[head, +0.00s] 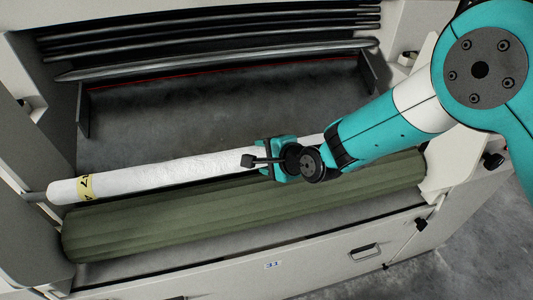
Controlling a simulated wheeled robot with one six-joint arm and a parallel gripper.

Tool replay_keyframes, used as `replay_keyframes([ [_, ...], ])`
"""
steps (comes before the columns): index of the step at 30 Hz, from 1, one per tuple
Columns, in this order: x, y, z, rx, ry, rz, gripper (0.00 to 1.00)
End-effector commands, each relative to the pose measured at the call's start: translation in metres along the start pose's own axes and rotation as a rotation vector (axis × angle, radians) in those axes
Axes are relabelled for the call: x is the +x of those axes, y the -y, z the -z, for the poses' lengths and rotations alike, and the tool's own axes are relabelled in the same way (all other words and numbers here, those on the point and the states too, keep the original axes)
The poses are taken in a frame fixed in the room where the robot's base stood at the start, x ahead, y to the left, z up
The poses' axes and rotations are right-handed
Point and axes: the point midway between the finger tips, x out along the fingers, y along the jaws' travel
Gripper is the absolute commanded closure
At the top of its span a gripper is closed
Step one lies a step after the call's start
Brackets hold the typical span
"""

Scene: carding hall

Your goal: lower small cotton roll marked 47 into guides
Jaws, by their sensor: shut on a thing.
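The small cotton roll (160,176) is long, thin and white, with a yellow band (86,187) near its left end showing a partly visible 7. The roll lies across the machine, just behind a thick green ribbed roller (200,216) in the picture. I cannot tell whether it touches the roller. A dark upright guide plate (83,112) stands at the left, another (372,75) at the right.
Dark metal bars (220,66) cross the back of the machine above a grey bed (220,110). Pale side walls close in on both sides. The front panel (300,262) carries a label 31 and a handle (364,251). Grey floor shows at lower right.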

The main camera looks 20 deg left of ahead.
Motion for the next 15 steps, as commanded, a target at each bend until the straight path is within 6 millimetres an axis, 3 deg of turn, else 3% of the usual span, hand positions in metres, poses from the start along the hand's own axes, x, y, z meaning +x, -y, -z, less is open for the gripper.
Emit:
replay_keyframes([
  [15, 0.0048, -0.0049, 0.0016, -0.001, 0.001, 0.008, 1.00],
])
